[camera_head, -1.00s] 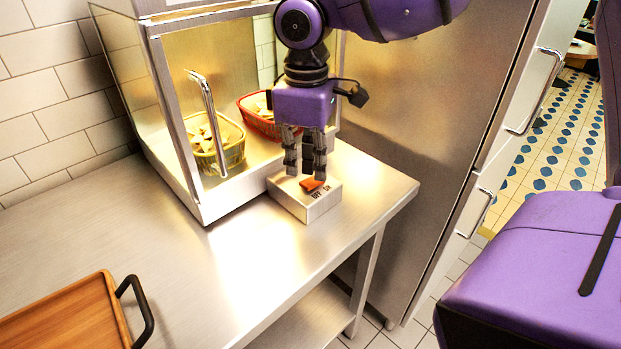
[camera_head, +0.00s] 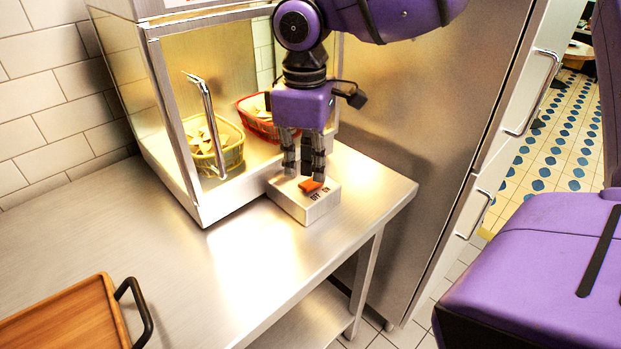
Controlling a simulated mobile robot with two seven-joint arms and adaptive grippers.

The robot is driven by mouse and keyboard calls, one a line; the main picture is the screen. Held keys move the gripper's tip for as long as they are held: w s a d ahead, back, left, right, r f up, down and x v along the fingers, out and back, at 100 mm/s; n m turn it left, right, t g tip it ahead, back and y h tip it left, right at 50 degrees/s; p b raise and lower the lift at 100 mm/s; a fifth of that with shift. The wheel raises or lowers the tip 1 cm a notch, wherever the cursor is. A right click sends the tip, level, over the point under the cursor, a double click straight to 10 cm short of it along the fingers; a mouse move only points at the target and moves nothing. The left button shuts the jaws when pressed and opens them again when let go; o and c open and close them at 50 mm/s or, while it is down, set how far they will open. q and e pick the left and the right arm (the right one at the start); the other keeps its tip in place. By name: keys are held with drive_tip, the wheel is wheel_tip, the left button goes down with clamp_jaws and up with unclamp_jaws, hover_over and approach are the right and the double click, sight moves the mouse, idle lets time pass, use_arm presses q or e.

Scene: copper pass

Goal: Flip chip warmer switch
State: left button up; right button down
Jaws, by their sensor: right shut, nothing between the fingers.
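The chip warmer (camera_head: 172,135) is a glass and steel cabinet with a vertical handle on its front. A pale switch box (camera_head: 307,207) sits on the steel counter in front of it. The box has an orange rocker switch (camera_head: 311,185) on top and OFF and ON lettering beside it. My right gripper (camera_head: 304,177) points down over the box, with its fingertips at or just above the rocker. It is shut and holds nothing. Whether the fingers touch the rocker I cannot tell. My left gripper does not show.
A yellow basket (camera_head: 228,158) and a red basket (camera_head: 256,127), both with chips, stand inside the warmer. A wooden tray (camera_head: 65,325) with a black handle lies at the front left of the counter (camera_head: 150,240). A tall steel cabinet (camera_head: 425,130) stands close on the right.

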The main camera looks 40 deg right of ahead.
sight(306, 185)
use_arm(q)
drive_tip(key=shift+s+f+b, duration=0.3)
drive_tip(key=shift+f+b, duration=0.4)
use_arm(e)
drive_tip(key=shift+f, duration=1.15)
drive_tip(key=shift+r, duration=0.1)
drive_tip(key=shift+r+p, duration=1.95)
drive_tip(key=shift+r, duration=1.55)
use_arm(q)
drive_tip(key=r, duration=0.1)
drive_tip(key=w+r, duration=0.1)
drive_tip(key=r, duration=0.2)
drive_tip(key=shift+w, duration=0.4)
use_arm(e)
drive_tip(key=shift+f, duration=0.1)
